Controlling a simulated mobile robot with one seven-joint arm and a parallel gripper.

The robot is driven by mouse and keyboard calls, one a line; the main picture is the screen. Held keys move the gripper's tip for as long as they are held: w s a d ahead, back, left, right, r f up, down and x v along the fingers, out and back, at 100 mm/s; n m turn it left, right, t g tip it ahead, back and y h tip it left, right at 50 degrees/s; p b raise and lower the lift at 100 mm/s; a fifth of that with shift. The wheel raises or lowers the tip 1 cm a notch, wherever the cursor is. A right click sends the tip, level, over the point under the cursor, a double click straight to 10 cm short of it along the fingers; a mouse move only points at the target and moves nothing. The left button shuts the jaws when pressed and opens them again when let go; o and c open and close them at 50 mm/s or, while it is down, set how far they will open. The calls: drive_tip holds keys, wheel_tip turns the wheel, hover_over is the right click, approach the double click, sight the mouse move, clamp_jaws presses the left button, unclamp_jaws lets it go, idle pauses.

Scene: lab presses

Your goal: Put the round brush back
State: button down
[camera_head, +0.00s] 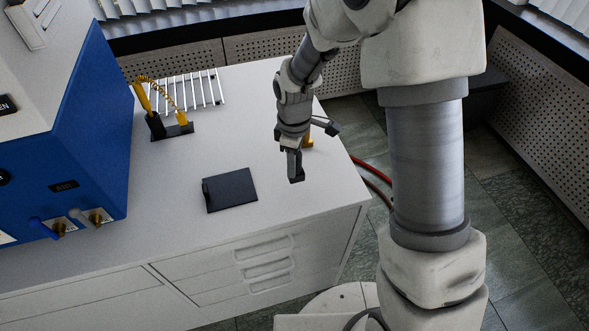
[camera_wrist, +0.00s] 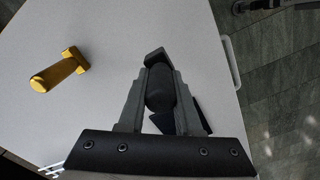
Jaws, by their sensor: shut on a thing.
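My gripper (camera_head: 295,165) is low over the right part of the white worktop. In the wrist view my gripper (camera_wrist: 157,75) is shut on a dark, rounded thing, apparently the round brush (camera_wrist: 160,90). A dark block shows at its far end, close to the worktop; I cannot tell whether it touches. No bristles can be made out. A small holder (camera_head: 178,130) with a dark upright tube and yellow parts stands farther left at the back.
A yellow piece (camera_wrist: 58,72) is on the worktop beside my gripper. A dark flat plate (camera_head: 230,190) lies left of it. A white rack (camera_head: 200,90) is at the back. A blue machine (camera_head: 75,150) fills the left. The worktop's right edge is close to my gripper.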

drive_tip(key=shift+f, duration=1.25)
drive_tip(key=shift+f, duration=0.2)
drive_tip(key=c, duration=0.6)
unclamp_jaws()
drive_tip(key=shift+r, duration=0.1)
